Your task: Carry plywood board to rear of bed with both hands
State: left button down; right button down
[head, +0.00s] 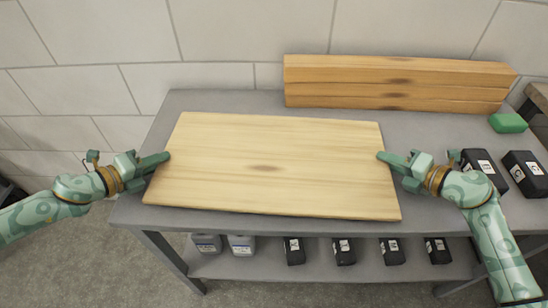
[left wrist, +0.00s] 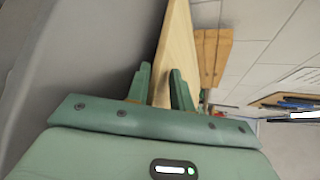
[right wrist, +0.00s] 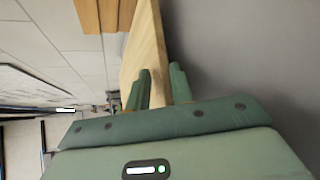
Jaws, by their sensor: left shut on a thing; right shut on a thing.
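The plywood board (head: 270,165) is a pale wooden sheet over the grey workbench, lying roughly level. My left gripper (head: 166,158) is shut on its left short edge, and my right gripper (head: 382,156) is shut on its right short edge. In the left wrist view the board (left wrist: 178,50) stands between the two green fingers (left wrist: 160,85). In the right wrist view the board (right wrist: 148,50) is likewise between the fingers (right wrist: 160,85). In the wrist views a gap shows between the board and the grey bench top. No trailer bed can be made out.
Stacked timber beams (head: 395,82) lie at the back right of the grey workbench (head: 225,102), against the wall. A green block (head: 508,123) and black boxes (head: 525,172) sit at the right. Black boxes and grey containers (head: 240,245) stand on the lower shelf (head: 330,265).

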pick_arm(q)
jog(key=shift+a, duration=0.15)
pick_arm(e)
jog(key=shift+d, duration=0.1)
